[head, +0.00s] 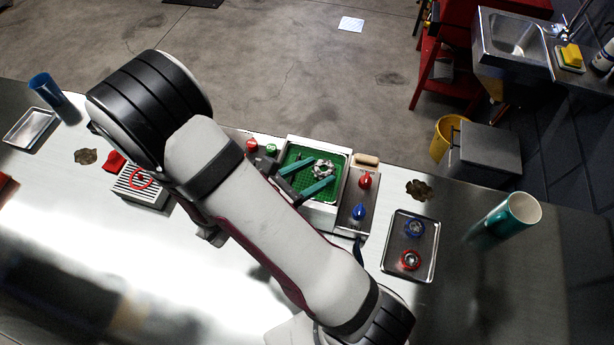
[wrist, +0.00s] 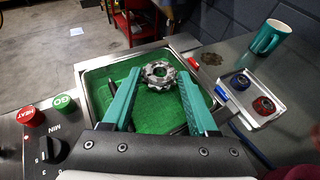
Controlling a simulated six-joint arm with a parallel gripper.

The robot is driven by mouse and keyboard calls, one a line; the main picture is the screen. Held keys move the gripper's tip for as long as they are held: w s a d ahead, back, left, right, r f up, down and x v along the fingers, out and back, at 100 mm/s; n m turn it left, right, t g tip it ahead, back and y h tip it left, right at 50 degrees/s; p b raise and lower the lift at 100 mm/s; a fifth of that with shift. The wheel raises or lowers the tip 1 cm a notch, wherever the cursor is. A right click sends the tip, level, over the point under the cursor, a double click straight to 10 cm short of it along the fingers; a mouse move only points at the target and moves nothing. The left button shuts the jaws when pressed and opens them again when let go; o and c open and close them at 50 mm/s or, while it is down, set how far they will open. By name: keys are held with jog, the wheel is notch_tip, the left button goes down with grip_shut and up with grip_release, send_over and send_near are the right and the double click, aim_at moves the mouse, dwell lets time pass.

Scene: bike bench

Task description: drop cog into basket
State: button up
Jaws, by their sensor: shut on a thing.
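The cog (head: 323,168) is a silver toothed ring; it also shows in the wrist view (wrist: 158,74). My gripper (head: 312,178) has teal fingers and is shut on the cog, which sits between the fingertips (wrist: 160,78). The green basket (head: 295,156) lies inside a pale, square-rimmed tub. In the wrist view the green floor of the basket (wrist: 150,112) spreads beneath my fingers. The cog appears over the far part of the basket, inside its rim in the picture. Its height above the basket floor is hard to tell. My fingers hide part of the basket.
A panel left of the tub has a red HEAT button (wrist: 32,112) and a green GO button (wrist: 65,103). Red (head: 365,181) and blue (head: 359,212) knobs stand right of it. Farther right are a tray (head: 427,239) with blue and red rings and a teal cup (head: 512,217).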

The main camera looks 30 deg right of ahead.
jog(key=o, duration=1.5)
jog(key=v, duration=1.5)
jog(key=shift+s+a+r, duration=0.1)
jog(key=shift+a+r, duration=0.15)
jog(key=shift+a, duration=0.1)
jog(key=s+d+r+m+g+y, duration=0.25)
jog(key=s+m+y, duration=0.2)
jog(key=m, duration=0.25)
jog(key=s+d+r+m+g+y, duration=0.1)
jog(key=s+d+m+g+y, duration=0.3)
jog(key=m, duration=0.4)
jog(key=s+a+m+t+y, duration=0.1)
jog(key=m+y, duration=0.1)
jog(key=m, duration=0.1)
jog(key=s+a+r+m+t+y, duration=0.1)
jog(key=a+m+y, duration=0.1)
jog(key=m, duration=0.2)
jog(key=s+a+r+m+t+y, duration=0.1)
jog(key=a+m+y, duration=0.1)
jog(key=m, duration=0.2)
jog(key=shift+r+y, duration=0.2)
jog(key=shift+y, duration=0.05)
